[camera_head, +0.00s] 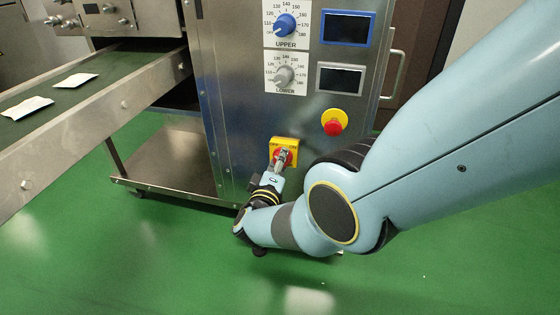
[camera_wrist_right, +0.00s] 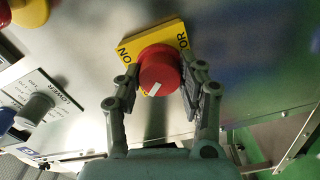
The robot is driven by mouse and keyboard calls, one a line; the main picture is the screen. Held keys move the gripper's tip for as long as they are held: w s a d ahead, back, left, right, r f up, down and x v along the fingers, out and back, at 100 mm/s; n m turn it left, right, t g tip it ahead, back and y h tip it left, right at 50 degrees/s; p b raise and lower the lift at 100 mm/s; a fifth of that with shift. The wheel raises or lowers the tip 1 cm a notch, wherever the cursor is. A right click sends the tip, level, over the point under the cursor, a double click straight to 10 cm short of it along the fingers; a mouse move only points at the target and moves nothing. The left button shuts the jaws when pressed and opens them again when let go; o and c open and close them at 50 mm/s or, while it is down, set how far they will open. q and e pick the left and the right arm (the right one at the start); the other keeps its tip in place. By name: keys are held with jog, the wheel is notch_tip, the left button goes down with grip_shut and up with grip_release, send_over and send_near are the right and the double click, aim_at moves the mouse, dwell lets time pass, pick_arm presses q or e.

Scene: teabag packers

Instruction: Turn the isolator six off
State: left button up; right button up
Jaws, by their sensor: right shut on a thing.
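The isolator is a yellow plate (camera_head: 292,143) with a red rotary knob, low on the steel cabinet's front. In the right wrist view the plate (camera_wrist_right: 138,42) shows "ON" at its left corner and part of a word ending in "OR". The red knob (camera_wrist_right: 158,68) has a white mark near its lower edge. My right gripper (camera_wrist_right: 160,85) has one finger on each side of the knob and is shut on it. In the head view my right gripper (camera_head: 281,160) partly hides the knob. My left gripper is not in view.
Above are a red emergency button (camera_head: 334,127) on a yellow base, a blue upper dial (camera_head: 286,25), a grey lower dial (camera_head: 284,76) and two displays. A conveyor (camera_head: 90,110) with white packets runs at the left. A door handle (camera_head: 397,75) stands out at the right. The green floor (camera_head: 90,255) is clear.

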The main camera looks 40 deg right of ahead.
jog(key=shift+n, duration=0.5)
jog(key=o, duration=0.9)
jog(key=shift+o, duration=1.2)
jog(key=v, duration=0.7)
jog(key=shift+s+a, duration=0.15)
jog(key=shift+s, duration=0.05)
